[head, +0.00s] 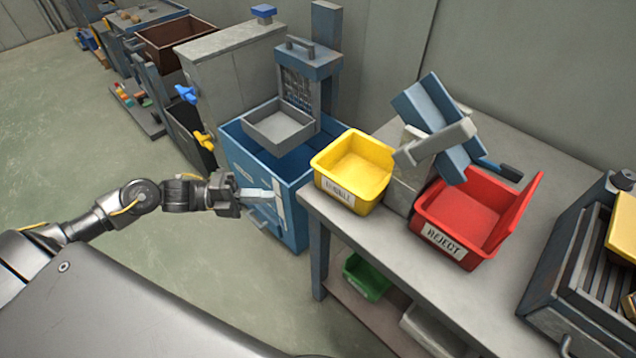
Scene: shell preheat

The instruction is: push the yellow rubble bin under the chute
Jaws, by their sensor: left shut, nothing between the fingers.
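The yellow rubble bin (352,168) stands upright on the left end of the grey bench, its label facing the front edge. It looks empty. The blue chute (439,118) slants down from upper left to lower right, to the right of the yellow bin. Its lower end is over the red reject bin (463,218), not over the yellow one. My left gripper (262,193) is shut and empty. It is left of the yellow bin, in front of the blue cabinet, apart from the bin in the picture. My right gripper is not in view.
The grey bench (385,239) has a slatted metal unit (570,270) at its right end. A green bin (366,277) sits on the shelf below. The blue cabinet (268,165) with a grey tray (279,127) stands left of the bench. The floor at left is mostly open.

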